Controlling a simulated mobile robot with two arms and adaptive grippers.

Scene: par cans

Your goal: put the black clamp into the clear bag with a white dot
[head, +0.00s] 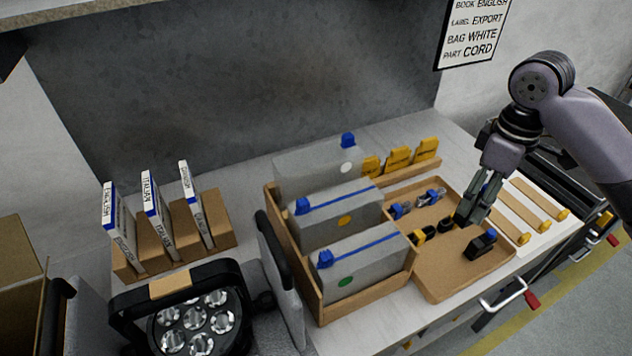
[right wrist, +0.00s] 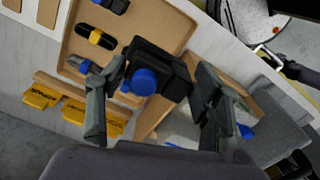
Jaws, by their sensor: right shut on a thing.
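The black clamp (right wrist: 172,68), a dark block with a round blue knob, is between the fingers of my right gripper (right wrist: 160,80) in the right wrist view. In the head view my right gripper (head: 466,216) points down over the shallow brown tray (head: 440,283), shut on the clamp, which is mostly hidden there. The bag with a white dot (head: 312,165) is the rearmost of three grey bags in a wooden rack, with a blue clip on top. The clamp is apart from it, to its right. My left gripper is not in view.
Bags with an orange dot (head: 344,221) and a green dot (head: 345,281) stand in front of the white-dot bag. The tray holds another black and blue part (head: 480,243), a yellow-black part (head: 424,235) and blue-grey parts. Yellow tags (head: 398,158) stand behind. A round lamp (head: 195,325) sits front left.

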